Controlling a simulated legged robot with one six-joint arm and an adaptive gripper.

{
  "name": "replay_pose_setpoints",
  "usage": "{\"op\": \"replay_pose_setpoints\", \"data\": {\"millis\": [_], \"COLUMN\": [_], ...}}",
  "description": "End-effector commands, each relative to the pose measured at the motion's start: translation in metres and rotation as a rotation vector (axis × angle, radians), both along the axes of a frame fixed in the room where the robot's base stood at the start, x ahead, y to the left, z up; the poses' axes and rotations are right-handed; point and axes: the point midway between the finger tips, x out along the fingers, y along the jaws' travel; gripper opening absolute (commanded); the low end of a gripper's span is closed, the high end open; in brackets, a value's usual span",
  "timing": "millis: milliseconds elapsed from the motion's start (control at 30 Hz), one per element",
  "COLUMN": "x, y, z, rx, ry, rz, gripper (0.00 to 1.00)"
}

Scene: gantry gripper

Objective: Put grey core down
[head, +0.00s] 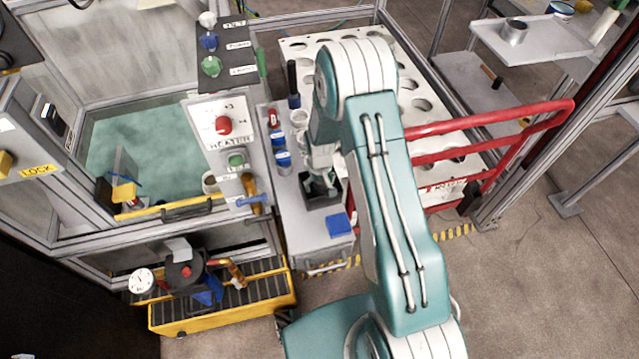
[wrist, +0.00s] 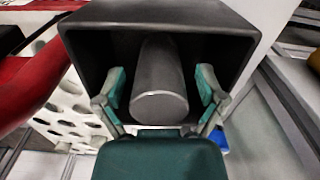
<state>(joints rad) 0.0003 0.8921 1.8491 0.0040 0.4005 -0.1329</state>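The grey core (wrist: 160,104) is a smooth dark grey cylinder inside a black open box (wrist: 88,28) in the wrist view. Its round end faces the camera. My gripper (wrist: 161,78) has one finger on each side of the core, with a visible gap on both sides, so it is open and not touching it. In the head view my gripper (head: 320,182) reaches down into the black box (head: 324,201) on the grey cart. The core itself is hidden there by the gripper and arm.
A blue block (head: 339,224) lies on the cart (head: 322,249) in front of the box. Bottles and a white cup (head: 299,118) stand behind it. A white holed rack (head: 412,88) and a red rail (head: 500,120) are to the right. The heater panel (head: 216,122) is left.

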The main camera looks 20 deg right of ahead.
Motion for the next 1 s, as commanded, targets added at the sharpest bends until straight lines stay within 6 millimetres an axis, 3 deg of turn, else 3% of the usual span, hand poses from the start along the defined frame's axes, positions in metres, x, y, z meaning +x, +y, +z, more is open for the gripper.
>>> {"op": "replay_pose_setpoints", "data": {"millis": [367,800,1000], "x": [0.001,0.001,0.000], "y": [0.000,0.000,0.000], "z": [0.008,0.092,0.117], "rx": [0.000,0.000,0.000], "ry": [-0.002,-0.004,0.000], "rz": [0.000,0.000,0.000], "gripper": [0.91,0.91,0.91]}}
